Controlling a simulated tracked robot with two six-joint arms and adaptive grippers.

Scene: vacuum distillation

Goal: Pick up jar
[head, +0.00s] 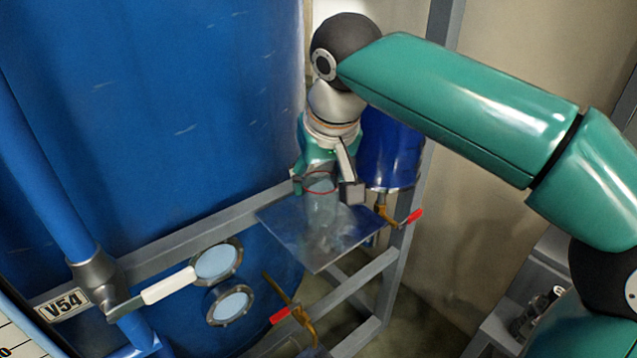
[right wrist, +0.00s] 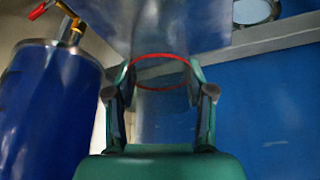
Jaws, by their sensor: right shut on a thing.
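A clear jar with a red ring at its rim (head: 321,206) is at the small metal shelf (head: 290,226) beside the big blue tank. My right gripper (head: 325,184) is around the jar's upper part and shut on it. In the right wrist view the two fingers of my right gripper (right wrist: 160,98) lie on both sides of the jar (right wrist: 165,122), just by its red rim. I cannot tell whether the jar's base touches the shelf. My left gripper is not in view.
A large blue tank (head: 160,110) fills the left. A smaller blue vessel (head: 392,150) stands right behind the gripper, with a brass valve and red handle (head: 413,216) below it. A grey frame (head: 395,270) carries the shelf. Another red-handled valve (head: 281,315) is lower down.

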